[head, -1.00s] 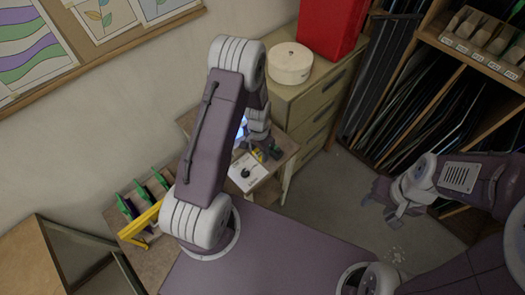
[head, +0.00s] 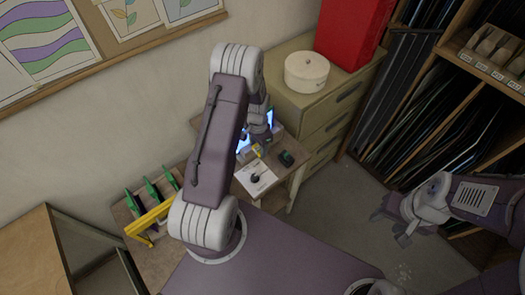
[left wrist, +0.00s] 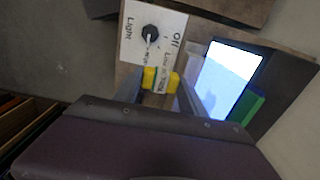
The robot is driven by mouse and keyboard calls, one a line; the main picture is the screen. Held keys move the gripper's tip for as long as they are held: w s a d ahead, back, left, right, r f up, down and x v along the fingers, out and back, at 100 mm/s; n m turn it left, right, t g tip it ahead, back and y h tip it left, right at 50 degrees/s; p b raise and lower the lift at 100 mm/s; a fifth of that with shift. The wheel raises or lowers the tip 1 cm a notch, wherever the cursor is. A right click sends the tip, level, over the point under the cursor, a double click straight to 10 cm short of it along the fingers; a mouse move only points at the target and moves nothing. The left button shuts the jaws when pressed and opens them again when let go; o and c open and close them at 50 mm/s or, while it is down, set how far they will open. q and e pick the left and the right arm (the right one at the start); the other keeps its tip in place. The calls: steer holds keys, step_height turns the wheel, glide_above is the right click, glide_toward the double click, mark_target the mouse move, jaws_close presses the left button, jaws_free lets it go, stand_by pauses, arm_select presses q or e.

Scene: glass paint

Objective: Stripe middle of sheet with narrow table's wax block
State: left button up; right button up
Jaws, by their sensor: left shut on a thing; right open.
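My left gripper (head: 256,150) reaches down over a small wooden table (head: 293,177) beside the cabinet. In the left wrist view its fingertips (left wrist: 160,83) are shut on a small block with yellow ends (left wrist: 149,78) and a pale, lettered middle. I cannot tell whether this is the wax block. A brightly lit pale sheet or panel (left wrist: 226,80) in a dark frame stands close to the right of the fingers. It shows partly behind my arm in the head view (head: 243,141). My right gripper (head: 388,226) is open and empty over the floor, away from the table.
A white card with a black knob (left wrist: 149,32), lettered "Light" and "Off", lies beside the held block. A dark-and-green object (head: 287,158) sits near the table's right edge.

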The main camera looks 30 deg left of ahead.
arm_select(q)
steer(key=a, duration=0.1)
steer(key=w+a, duration=0.1)
steer(key=a, duration=0.2)
steer(key=shift+w+b, duration=0.3)
steer(key=shift+w, duration=0.1)
steer(key=shift+w+a, duration=0.15)
steer(key=shift+a, duration=0.05)
stand_by(0.3)
